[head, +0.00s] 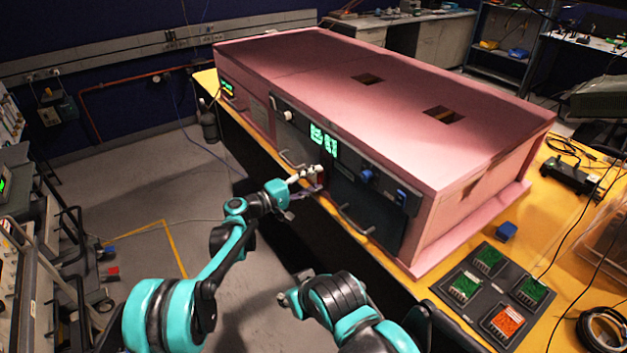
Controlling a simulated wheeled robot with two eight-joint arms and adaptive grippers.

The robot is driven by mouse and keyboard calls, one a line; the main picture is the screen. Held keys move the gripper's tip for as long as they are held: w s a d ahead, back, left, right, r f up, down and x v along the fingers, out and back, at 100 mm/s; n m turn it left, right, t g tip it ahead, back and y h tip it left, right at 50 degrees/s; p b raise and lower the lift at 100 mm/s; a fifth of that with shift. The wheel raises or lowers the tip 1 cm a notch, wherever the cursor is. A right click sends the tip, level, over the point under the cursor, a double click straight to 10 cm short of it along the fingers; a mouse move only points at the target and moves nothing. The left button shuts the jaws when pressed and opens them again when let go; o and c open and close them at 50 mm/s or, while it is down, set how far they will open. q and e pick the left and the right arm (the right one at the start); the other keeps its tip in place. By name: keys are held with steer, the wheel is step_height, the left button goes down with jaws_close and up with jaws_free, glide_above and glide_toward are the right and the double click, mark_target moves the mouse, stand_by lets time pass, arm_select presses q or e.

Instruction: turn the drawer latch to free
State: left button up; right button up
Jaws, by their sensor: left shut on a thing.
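The pink foam enclosure (470,200) stands on a yellow-topped bench, with dark front panels set in its near side. My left gripper (313,171) reaches the front between two panels and is shut on a small part there, which I take to be the drawer latch. The fingers hide most of the latch, so its angle cannot be told. A bar handle (355,221) sits low on the right panel, and another handle (291,160) is left of the gripper. My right gripper (284,298) is low in front of the bench, apart from everything; its fingers are too unclear to read.
A dark tray (450,307) with green and orange blocks lies on the bench at right, near a small blue block (506,231). A cart (60,260) stands at left. The floor between is clear.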

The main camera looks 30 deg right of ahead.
stand_by(0.3)
arm_select(q)
steer(key=o, duration=1.2)
steer(key=shift+c, duration=0.2)
steer(key=a, duration=1.2)
steer(key=shift+s, duration=0.45)
